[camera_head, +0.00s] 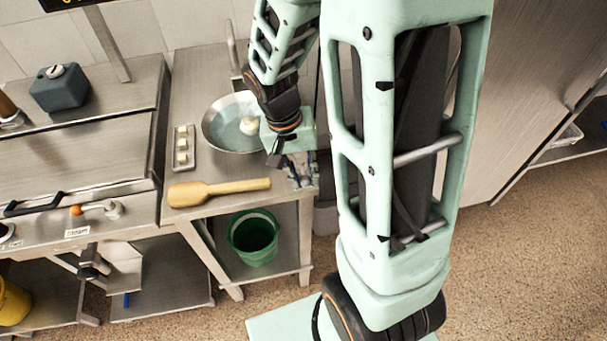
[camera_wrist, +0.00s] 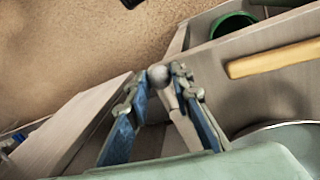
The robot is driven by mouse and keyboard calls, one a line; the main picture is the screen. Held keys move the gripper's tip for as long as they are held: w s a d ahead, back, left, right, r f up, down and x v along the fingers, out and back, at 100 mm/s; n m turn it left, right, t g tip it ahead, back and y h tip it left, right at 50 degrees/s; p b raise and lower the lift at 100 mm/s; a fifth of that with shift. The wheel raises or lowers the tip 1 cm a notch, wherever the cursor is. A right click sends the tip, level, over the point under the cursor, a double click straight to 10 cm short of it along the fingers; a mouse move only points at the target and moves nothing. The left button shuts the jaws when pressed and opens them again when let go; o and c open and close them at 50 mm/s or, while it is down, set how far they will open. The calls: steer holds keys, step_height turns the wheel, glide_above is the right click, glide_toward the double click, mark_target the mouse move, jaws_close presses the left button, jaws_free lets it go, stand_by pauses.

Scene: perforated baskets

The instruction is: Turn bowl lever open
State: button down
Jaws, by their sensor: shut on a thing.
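My gripper (camera_head: 299,178) is over the right edge of the steel table, beside the wide metal bowl (camera_head: 217,127). The knob sits between the fingertips. This looks like a lever, but what it joins to is hidden. The bowl's rim also shows in the wrist view (camera_wrist: 282,126), at the lower right.
A wooden paddle (camera_head: 220,190) lies along the table's front, and a small tray (camera_head: 181,158) sits left of the bowl. A green bucket (camera_head: 253,238) stands on the shelf below.

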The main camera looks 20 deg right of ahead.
stand_by(0.4)
steer(key=c, duration=1.7)
jaws_free()
steer(key=shift+r, duration=0.15)
steer(key=r, duration=0.4)
steer(key=a+r, duration=0.1)
steer(key=r, duration=0.2)
steer(key=a+r, duration=0.1)
steer(key=r, duration=0.3)
steer(key=shift+w+r, duration=0.3)
steer(key=shift+w, duration=0.05)
